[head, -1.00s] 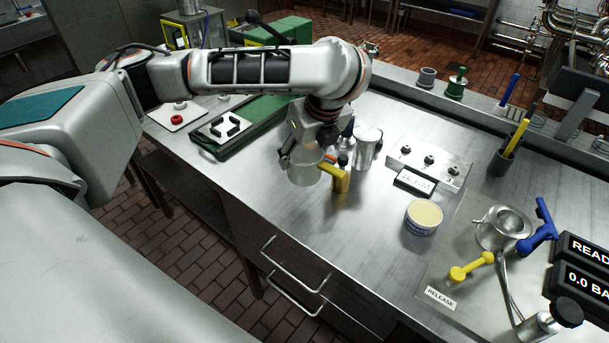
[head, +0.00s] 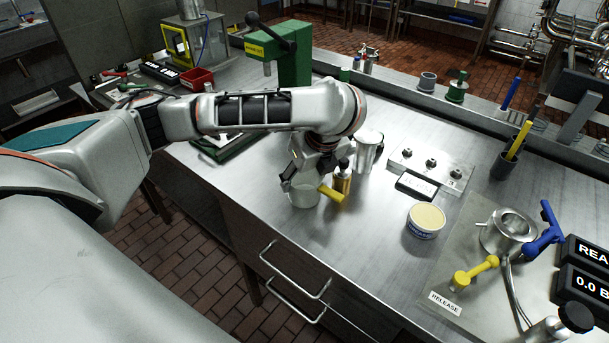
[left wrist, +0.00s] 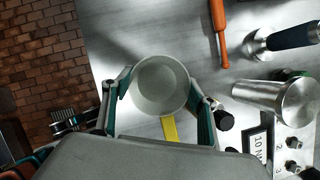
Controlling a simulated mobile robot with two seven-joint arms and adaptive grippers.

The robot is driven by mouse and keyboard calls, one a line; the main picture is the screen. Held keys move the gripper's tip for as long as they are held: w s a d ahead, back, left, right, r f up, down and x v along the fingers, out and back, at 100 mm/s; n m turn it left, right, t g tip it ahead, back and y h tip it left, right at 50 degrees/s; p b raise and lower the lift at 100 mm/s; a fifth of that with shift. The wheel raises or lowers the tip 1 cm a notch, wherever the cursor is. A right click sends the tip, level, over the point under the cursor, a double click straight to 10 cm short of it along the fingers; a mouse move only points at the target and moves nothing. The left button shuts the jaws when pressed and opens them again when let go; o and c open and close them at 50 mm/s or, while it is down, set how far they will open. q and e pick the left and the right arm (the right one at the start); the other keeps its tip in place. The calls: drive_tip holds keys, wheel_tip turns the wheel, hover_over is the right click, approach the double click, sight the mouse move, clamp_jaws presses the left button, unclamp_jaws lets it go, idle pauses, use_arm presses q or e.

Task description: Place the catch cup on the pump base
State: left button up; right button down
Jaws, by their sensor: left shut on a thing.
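My left gripper (head: 304,176) is shut on a pale round cup (head: 303,193), taken to be the catch cup, with a yellow handle (head: 332,194). The cup is upright near the bench's front edge; I cannot tell whether it touches the bench. In the left wrist view, the cup (left wrist: 160,84) sits between the two fingers (left wrist: 160,105), its open top visible and empty-looking. The likely pump base is a metal plate (head: 447,268) at right, bearing a steel pot (head: 508,232), a blue lever (head: 541,235) and a yellow lever (head: 475,272). My right gripper is not in view.
The bench (head: 350,255) is clear in front of the tub.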

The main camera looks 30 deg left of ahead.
use_arm(q)
drive_tip(key=o, duration=1.1)
